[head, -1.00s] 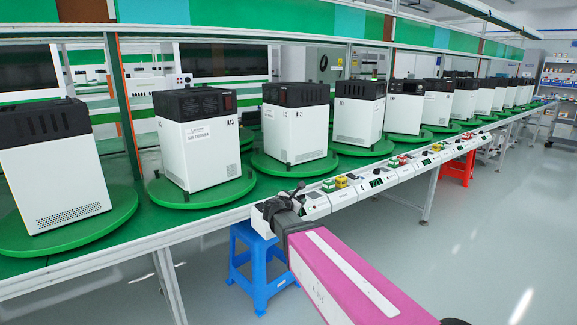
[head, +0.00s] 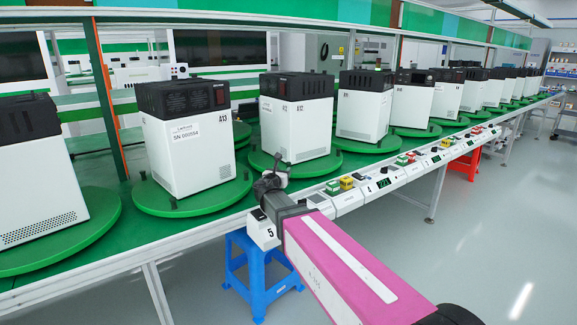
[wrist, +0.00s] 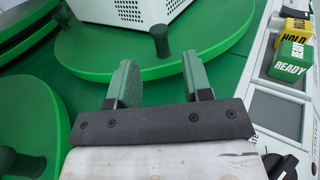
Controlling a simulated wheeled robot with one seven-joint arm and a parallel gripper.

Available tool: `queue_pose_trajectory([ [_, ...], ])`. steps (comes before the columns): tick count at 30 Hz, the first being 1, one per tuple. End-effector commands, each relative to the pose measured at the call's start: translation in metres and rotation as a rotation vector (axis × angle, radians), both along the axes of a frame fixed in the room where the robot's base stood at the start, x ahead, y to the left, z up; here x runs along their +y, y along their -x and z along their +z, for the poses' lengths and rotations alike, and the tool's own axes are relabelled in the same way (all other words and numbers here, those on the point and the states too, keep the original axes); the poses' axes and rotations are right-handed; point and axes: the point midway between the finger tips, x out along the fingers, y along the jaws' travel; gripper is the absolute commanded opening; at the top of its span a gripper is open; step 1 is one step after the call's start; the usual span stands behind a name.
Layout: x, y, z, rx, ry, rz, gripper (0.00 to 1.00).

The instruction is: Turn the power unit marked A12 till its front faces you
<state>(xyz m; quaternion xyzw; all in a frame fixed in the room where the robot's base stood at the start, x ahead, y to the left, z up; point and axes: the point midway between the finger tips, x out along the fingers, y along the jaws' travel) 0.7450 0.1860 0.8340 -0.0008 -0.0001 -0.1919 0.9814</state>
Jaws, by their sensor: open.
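The power unit A12 (head: 312,122) is a white box with a black top, upright on a round green turntable (head: 322,172) in the head view. My gripper (head: 272,178) is at this turntable's near edge. In the wrist view its two fingers (wrist: 158,72) are apart and empty, with the peg beyond the gap between them.
Unit A13 (head: 190,150) stands on its own turntable to the left, and more units line the bench to the right. Control boxes with READY and HOLD blocks (wrist: 292,60) run along the front edge. A blue stool (head: 258,275) stands below; the floor at right is clear.

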Motion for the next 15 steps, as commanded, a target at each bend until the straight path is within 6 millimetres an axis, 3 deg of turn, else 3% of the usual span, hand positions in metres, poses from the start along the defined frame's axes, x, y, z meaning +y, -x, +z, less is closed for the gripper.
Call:
queue_pose_trajectory([
  [1,-0.003,-0.013,0.0,0.0,0.0,-0.002,0.46],
  [6,-0.015,-0.04,-0.001,0.0,-0.001,-0.002,0.46],
  [15,-0.027,-0.067,0.0,0.001,-0.001,-0.001,0.46],
])
